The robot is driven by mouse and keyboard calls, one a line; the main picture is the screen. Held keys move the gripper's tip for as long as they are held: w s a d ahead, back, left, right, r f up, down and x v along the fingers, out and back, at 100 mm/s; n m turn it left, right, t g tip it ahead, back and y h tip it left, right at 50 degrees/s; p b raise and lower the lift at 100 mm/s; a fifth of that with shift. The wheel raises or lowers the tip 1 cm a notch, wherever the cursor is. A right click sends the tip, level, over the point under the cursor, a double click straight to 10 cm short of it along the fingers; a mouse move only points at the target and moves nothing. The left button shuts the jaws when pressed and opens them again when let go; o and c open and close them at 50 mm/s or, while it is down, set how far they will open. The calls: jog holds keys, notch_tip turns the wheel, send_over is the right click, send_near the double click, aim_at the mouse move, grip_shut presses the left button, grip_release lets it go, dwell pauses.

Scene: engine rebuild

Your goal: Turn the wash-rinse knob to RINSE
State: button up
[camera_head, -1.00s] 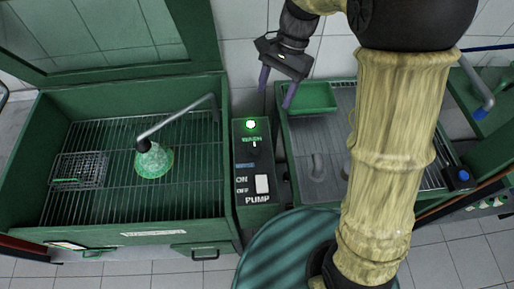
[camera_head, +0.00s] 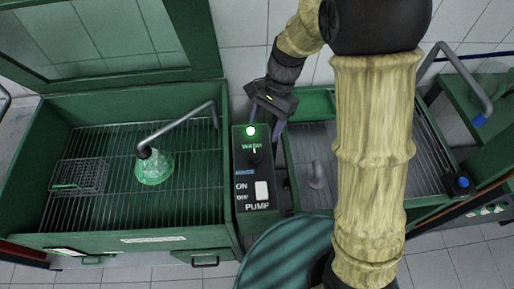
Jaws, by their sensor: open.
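The wash-rinse knob (camera_head: 254,157) is a small dark knob with a white pointer mark on the control box (camera_head: 241,218). Its pointer is directed up at the WASH label (camera_head: 251,147), and the blue RINSE label (camera_head: 244,172) is at its lower left. A lit green lamp (camera_head: 250,131) is above it. My gripper (camera_head: 266,127) is open, with its fingers pointing down over the top end of the control box, close to the knob in the picture. Its height above the box and any contact cannot be told.
A white pump switch (camera_head: 261,190) is below the knob. On the left is a green wash tank (camera_head: 140,239) with a grate, a wire basket (camera_head: 78,176), and a bent spout (camera_head: 178,125) over green liquid. On the right is a grey sink (camera_head: 312,150), partly behind my arm.

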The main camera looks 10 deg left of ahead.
aim_at(255, 154)
jog(key=x, duration=0.9)
jog(key=shift+w, duration=0.1)
jog(key=c, duration=1)
